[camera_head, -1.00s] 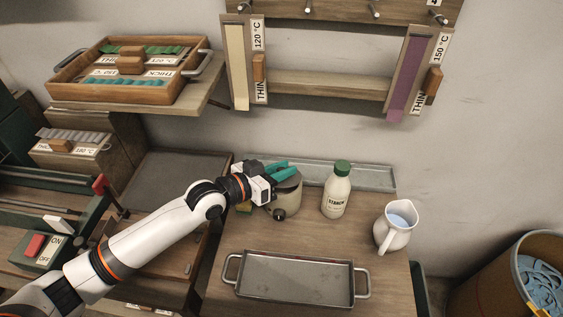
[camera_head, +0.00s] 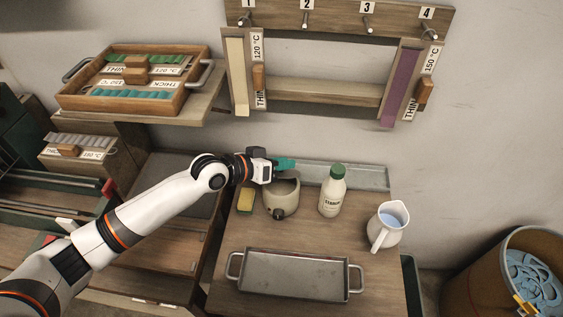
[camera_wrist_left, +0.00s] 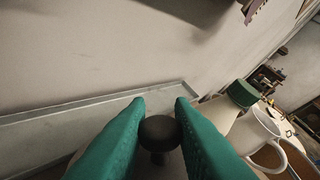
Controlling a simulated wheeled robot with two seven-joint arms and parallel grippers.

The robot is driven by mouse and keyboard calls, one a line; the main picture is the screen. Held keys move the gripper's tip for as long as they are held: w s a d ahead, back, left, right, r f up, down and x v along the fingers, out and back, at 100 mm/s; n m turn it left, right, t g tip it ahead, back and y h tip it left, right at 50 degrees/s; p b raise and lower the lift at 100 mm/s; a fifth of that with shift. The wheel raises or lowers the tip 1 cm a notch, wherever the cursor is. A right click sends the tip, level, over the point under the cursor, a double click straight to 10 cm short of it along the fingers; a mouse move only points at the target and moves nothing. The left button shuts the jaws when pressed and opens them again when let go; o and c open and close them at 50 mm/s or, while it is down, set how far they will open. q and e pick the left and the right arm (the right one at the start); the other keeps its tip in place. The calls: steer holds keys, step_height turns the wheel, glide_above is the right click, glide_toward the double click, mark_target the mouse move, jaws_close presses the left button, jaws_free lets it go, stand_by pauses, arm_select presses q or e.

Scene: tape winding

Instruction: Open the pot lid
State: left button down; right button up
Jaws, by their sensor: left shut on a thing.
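The grey pot (camera_head: 281,200) stands on the wooden worktop, with a dark knob low on its front. My left gripper (camera_head: 286,163) is above the pot's back edge, with its green fingers closed. In the left wrist view the fingers (camera_wrist_left: 160,115) grip a round black lid knob (camera_wrist_left: 158,133). The lid (camera_head: 289,175) seems to hang under the fingers, raised at the back of the pot; its exact gap from the rim is hard to tell. My right gripper is not in view.
A green-capped bottle (camera_head: 332,193) stands close to the pot's right, a white jug (camera_head: 387,228) further right. A yellow sponge-like block (camera_head: 245,201) is at the pot's left. A metal tray (camera_head: 295,274) lies in front; a long shallow tray (camera_head: 360,178) runs behind.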

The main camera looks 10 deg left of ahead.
arm_select(q)
steer(key=c, duration=1.3)
jaws_free()
steer(key=shift+b+v, duration=0.75)
steer(key=shift+v, duration=5.3)
